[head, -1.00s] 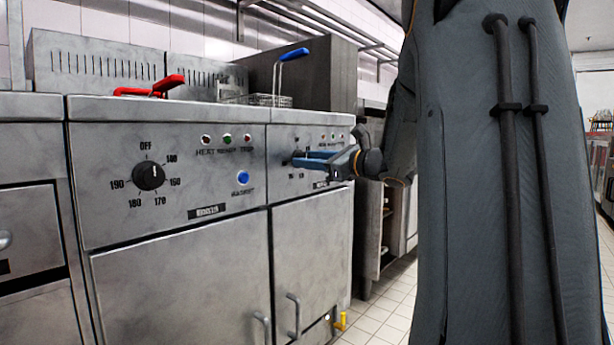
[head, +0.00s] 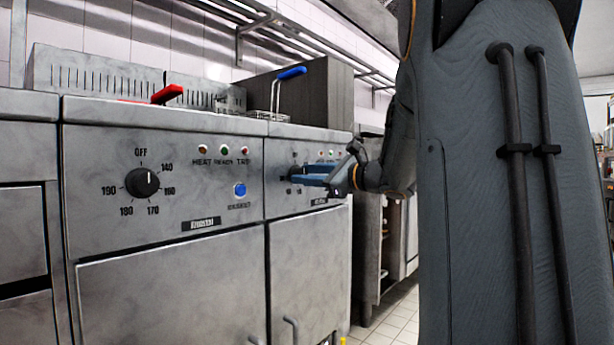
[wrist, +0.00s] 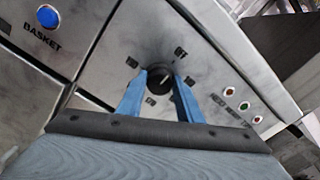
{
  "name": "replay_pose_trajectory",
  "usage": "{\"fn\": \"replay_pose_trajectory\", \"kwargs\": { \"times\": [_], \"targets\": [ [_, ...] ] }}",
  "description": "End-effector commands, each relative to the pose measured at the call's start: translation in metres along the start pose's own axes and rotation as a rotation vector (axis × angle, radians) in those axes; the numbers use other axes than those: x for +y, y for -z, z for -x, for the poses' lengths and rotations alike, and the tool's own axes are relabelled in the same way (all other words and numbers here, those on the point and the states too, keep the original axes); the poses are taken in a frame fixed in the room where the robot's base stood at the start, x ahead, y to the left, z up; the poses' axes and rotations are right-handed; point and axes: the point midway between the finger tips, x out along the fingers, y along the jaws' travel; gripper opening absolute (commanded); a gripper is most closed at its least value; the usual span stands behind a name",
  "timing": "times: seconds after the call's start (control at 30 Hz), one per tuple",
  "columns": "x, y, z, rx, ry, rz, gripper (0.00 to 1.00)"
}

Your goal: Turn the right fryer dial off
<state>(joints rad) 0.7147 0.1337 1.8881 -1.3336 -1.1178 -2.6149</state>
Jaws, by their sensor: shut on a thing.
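The right fryer dial (wrist: 159,80) is a round black knob on the right fryer's steel panel (head: 292,208).
The left fryer has its own black dial (head: 142,182) and a blue basket button (head: 240,190). Indicator lights (wrist: 244,106) sit beside the right dial. A fry basket with a blue handle (head: 291,73) and a red handle (head: 167,94) stand above. Tiled floor (head: 398,318) is clear at right.

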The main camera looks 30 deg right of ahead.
Motion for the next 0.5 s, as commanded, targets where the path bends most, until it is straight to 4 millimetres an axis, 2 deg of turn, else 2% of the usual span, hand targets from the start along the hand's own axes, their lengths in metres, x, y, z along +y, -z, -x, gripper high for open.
{"fn": "replay_pose_trajectory", "kwargs": {
  "times": [0.03,0.13,0.5],
  "targets": [
    [-0.0023,-0.0031,-0.0019,-0.004,0.004,0.005,0.36],
    [-0.0016,-0.0026,-0.0018,-0.004,0.003,0.004,0.51],
    [-0.0032,-0.0004,0.0066,0.001,0.005,0.001,0.51]
  ]
}}
